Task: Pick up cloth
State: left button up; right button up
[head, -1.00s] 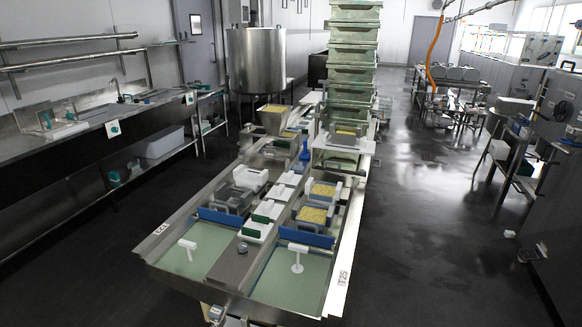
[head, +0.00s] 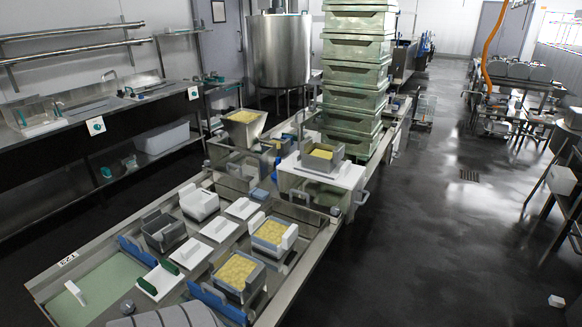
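I cannot pick out a cloth with certainty. A small light blue piece (head: 260,193) lies on the steel table (head: 282,284) and is too small to identify. Flat white plates (head: 191,253) lie in a row along the middle. A white T-shaped piece (head: 75,292) stands on the pale green surface at the near left. Neither of my grippers can be made out in the head view.
A tall stack of green crates (head: 357,75) rises behind the table. A steel tank (head: 279,52) and a long counter (head: 110,118) stand to the left. A grey rounded form fills part of the bottom edge. The dark floor (head: 430,235) to the right is mostly open.

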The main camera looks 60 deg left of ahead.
aim_at(256, 193)
jog(key=u, duration=0.1)
jog(key=i, duration=2.65)
jog(key=u, duration=2.4)
jog(key=i, duration=0.25)
jog(key=u, duration=0.15)
